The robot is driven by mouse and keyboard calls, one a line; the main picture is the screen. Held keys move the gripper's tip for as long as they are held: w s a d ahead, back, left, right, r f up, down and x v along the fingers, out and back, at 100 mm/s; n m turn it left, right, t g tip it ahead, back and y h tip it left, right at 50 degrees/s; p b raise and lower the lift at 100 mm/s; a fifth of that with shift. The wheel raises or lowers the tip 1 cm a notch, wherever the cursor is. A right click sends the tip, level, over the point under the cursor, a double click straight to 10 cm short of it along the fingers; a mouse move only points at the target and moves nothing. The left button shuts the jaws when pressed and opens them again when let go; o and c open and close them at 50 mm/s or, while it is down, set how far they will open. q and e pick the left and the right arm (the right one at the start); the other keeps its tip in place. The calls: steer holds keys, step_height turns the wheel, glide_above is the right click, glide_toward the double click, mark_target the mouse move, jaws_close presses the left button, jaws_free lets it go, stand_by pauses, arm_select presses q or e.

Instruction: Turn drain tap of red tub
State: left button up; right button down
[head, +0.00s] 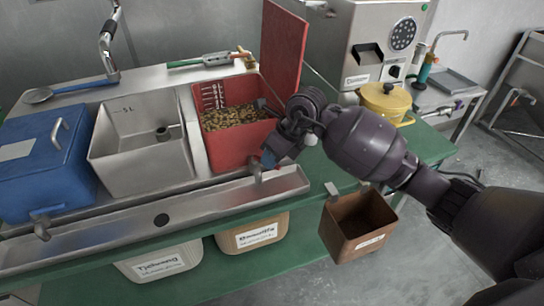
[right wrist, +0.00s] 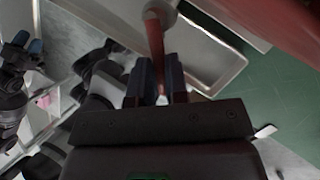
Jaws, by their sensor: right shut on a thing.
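The red tub (head: 232,155) stands in the steel sink rack, with brown beans (head: 235,115) inside. Its drain tap (head: 256,171) sticks out low on the front wall, above the steel trough. My right gripper (head: 268,158) is at this tap and partly hides it. In the right wrist view its two dark fingers (right wrist: 158,82) are shut on the reddish tap lever (right wrist: 157,50), which runs up to a round grey fitting. My left gripper (right wrist: 24,44) seems to show small at the left edge of that view; its jaws are too unclear to judge.
A steel tub (head: 145,170) and a blue lidded tub (head: 45,185) stand left of the red one. The steel trough (head: 215,197) runs below the taps. A brown bin (head: 345,240) hangs at front right. A yellow pot (head: 385,100) stands beside the grinder (head: 345,45).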

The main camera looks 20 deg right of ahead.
steer(key=shift+w+d+n+g+b, duration=0.25)
steer(key=shift+n+g+b, duration=0.1)
steer(key=shift+n, duration=0.4)
steer(key=shift+w+d+n+g+b, duration=0.15)
steer(key=shift+w+n+g+b, duration=0.15)
steer(key=shift+n, duration=0.45)
steer(key=c, duration=1.1)
jaws_free()
steer(key=shift+c, duration=0.2)
arm_select(q)
steer(key=shift+f, duration=0.6)
steer(key=shift+s, duration=0.1)
arm_select(e)
steer(key=shift+r, duration=0.1)
arm_select(q)
steer(key=shift+s+r+p, duration=0.2)
steer(key=shift+r+p, duration=0.05)
steer(key=shift+p, duration=0.3)
arm_select(e)
steer(key=shift+v, duration=5.35)
